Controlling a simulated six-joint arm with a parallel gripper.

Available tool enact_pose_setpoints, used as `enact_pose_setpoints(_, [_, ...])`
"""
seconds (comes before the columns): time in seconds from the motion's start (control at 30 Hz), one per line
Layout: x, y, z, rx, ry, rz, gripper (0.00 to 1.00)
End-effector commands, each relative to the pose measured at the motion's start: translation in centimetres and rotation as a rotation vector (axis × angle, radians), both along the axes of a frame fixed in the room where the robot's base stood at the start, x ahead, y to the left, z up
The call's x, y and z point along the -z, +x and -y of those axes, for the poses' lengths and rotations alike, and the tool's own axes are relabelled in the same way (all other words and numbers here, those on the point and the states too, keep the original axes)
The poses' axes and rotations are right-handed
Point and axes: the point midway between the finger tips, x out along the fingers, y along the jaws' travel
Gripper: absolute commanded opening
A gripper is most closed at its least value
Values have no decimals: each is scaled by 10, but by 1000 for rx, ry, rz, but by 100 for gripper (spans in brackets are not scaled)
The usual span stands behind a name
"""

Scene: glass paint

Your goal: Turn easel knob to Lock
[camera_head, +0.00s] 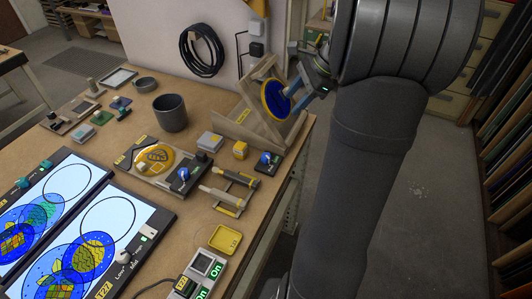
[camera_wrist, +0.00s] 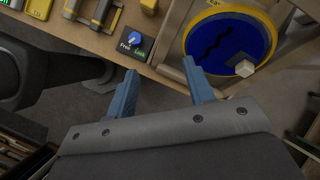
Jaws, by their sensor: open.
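The easel knob (camera_head: 266,158) is a small blue and white knob on a dark plate, on the right part of the bench in front of the wooden easel (camera_head: 236,128). A blue glass disc with a yellow rim (camera_wrist: 228,42) rests on the easel. My gripper (camera_wrist: 160,78) is open and empty, its blue fingers apart from the knob and near the bench edge. In the head view my gripper (camera_head: 310,68) is beside the easel, partly hidden by my arm.
A yellow cube (camera_head: 240,150) and a rack with two tools (camera_head: 232,192) lie near the knob. A similar blue knob (camera_head: 183,174) is on a board further left. A grey cup (camera_head: 170,113) stands behind. Light panels (camera_head: 130,225) lie at left.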

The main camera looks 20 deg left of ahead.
Motion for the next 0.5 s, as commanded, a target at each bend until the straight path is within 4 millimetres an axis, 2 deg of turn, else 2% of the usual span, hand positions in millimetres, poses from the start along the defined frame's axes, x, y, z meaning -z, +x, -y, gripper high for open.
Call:
enact_pose_setpoints(0.03, [0, -16, -13, -114, -51, 51, 48])
enact_pose_setpoints(0.2, [-1, -53, -37, -476, -214, 223, 48])
enact_pose_setpoints(0.33, [-5, -70, -46, -690, -305, 326, 48])
enact_pose_setpoints(0.5, [-9, -80, -52, -835, -366, 395, 48])
